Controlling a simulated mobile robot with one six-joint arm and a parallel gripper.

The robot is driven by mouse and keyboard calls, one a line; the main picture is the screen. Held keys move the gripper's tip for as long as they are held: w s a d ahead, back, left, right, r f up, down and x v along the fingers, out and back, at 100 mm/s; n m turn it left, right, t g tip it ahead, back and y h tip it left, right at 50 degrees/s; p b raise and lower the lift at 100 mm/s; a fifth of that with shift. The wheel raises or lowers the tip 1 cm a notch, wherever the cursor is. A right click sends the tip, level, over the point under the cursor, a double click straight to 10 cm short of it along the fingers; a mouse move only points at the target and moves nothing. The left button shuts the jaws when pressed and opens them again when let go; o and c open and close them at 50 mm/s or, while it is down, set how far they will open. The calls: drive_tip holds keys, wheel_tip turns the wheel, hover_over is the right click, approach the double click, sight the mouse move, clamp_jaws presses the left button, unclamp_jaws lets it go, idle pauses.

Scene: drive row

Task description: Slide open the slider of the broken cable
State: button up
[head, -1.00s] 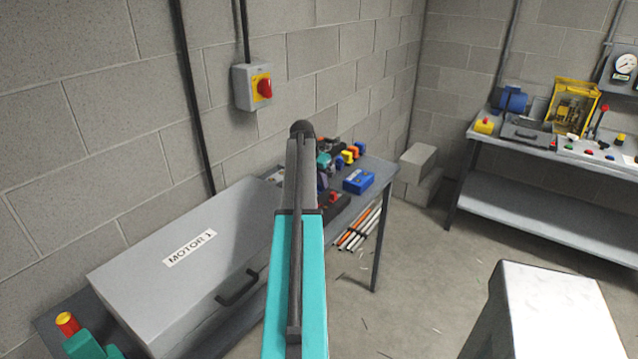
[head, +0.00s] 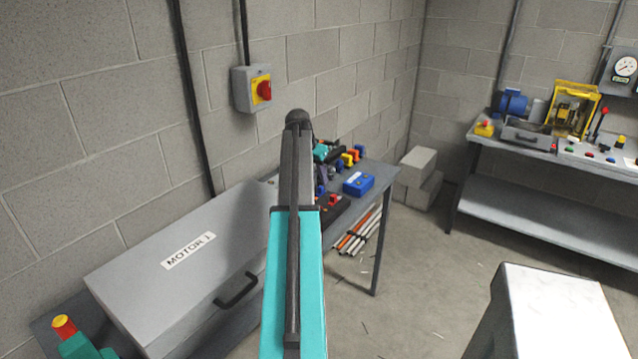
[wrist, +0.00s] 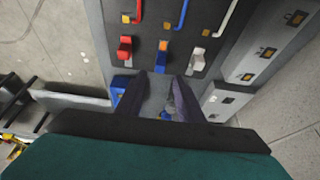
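In the wrist view a dark panel carries a red cable (wrist: 137,12), a blue cable (wrist: 184,13) and a white cable (wrist: 225,20). Below them sit a red block (wrist: 125,47), a blue block (wrist: 161,58) and a white block (wrist: 197,60), each with a small orange piece above it. I cannot tell which cable is broken. My gripper (wrist: 160,77) is open, its two dark fingers pointing at the panel just below the blue block. Grey surface and a small blue part show between the fingers. Whether the fingers touch anything is unclear. The head view does not clearly show the panel or my gripper.
In the head view a grey MOTOR 1 box (head: 150,290) stands at left, below a red wall switch (head: 263,90). A small bench holds a blue box (head: 358,184) and coloured parts. A larger bench (head: 540,205) is at right. Bare floor (head: 430,280) lies between.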

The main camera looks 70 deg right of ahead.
drive_tip(key=s+b+v, duration=0.1)
drive_tip(key=v, duration=0.8)
drive_tip(key=shift+w, duration=0.45)
